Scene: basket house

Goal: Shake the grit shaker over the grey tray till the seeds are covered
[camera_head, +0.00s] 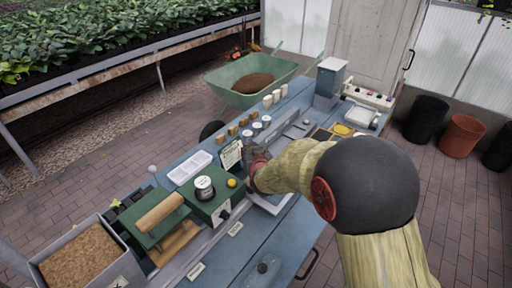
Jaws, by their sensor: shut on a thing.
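My arm reaches over the blue bench from the right, and its end hides most of my gripper (258,168). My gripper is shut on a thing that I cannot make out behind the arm. A light grey tray (271,206) shows in part just below and in front of my gripper; its inside and any seeds are hidden. Several small jars with pale lids (257,128) stand just beyond my gripper. A jar with a dark label (204,188) stands on a green box to the left. I cannot tell which jar is the grit shaker.
The green box (222,205) with a yellow ball on top, a white compartment tray (190,167) and a small sign (230,154) are left of my gripper. A bin of brown material (80,258) is at the front left. A green wheelbarrow (250,80) stands behind the bench.

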